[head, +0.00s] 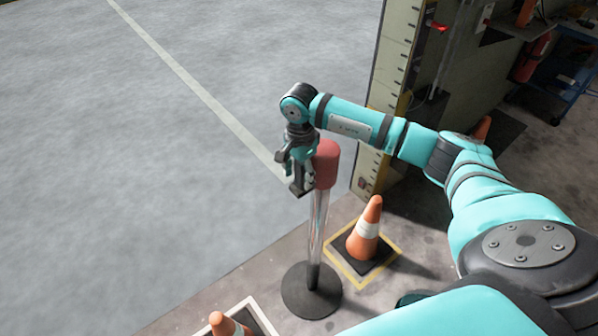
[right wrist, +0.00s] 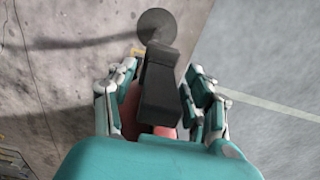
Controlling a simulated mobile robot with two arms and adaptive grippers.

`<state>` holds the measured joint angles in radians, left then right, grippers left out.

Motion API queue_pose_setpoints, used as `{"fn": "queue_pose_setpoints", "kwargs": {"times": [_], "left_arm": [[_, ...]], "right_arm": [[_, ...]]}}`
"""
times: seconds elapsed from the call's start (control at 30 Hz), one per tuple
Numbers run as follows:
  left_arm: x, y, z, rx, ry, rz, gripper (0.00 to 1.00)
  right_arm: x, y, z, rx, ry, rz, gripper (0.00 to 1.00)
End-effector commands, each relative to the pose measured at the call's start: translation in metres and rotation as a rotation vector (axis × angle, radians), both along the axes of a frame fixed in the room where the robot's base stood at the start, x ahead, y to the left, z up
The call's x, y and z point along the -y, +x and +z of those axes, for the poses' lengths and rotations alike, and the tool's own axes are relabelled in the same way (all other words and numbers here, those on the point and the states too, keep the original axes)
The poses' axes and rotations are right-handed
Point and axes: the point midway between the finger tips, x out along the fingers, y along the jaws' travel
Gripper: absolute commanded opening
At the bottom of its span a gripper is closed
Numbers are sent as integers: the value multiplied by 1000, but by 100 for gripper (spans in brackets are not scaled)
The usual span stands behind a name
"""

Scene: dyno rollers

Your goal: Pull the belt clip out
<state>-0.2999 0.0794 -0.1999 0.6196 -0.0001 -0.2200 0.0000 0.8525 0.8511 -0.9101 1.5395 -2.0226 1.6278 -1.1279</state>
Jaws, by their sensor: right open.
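A stanchion post (head: 318,225) with a red head (head: 326,163) stands upright on a round dark base (head: 311,291). My right gripper (head: 300,178) points down beside the left side of the red head. In the right wrist view, a black block (right wrist: 160,85), which looks like the belt clip, lies between the two open fingers of my right gripper (right wrist: 162,75). Gaps show at the fingertips, and the fingers do not appear closed on it. The red head (right wrist: 129,108) is partly hidden behind the block. My left gripper is not in view.
An orange cone (head: 367,229) stands on a yellow-edged square right of the post. Another cone (head: 226,325) is at the bottom edge. A panel with a ruler-like edge (head: 391,90) rises behind my right arm. The grey floor at left is clear.

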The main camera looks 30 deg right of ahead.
Motion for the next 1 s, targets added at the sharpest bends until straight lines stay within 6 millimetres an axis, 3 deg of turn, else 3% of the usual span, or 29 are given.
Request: {"fn": "queue_pose_setpoints", "kwargs": {"times": [0.23, 0.6, 1.0], "left_arm": [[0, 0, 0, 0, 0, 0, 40], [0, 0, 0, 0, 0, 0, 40], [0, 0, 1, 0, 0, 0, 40]], "right_arm": [[0, 0, 0, 0, 0, 0, 49], [0, 0, 0, -1, 0, 0, 1], [0, 0, 3, 0, 0, 0, 0]]}}
